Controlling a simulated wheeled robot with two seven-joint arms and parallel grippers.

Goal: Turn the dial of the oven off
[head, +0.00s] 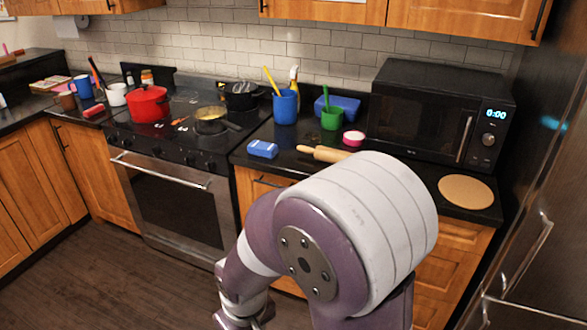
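The oven (180,208) stands at the left of the head view under a black stovetop, with its door shut and a silver handle (160,172) across the top. Several small dark dials (157,151) sit on the black front panel above the handle. They are too small and dark to tell how each one is turned. One of my arms, purple and white, fills the lower middle, to the right of the oven and apart from the dials. My other gripper is not in view.
A red pot (148,104), a pan (210,121) and a dark pot (240,96) stand on the stovetop. The right counter holds a blue sponge (263,149), rolling pin (323,153), blue cup (286,106) and microwave (425,115). The floor (110,270) before the oven is clear.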

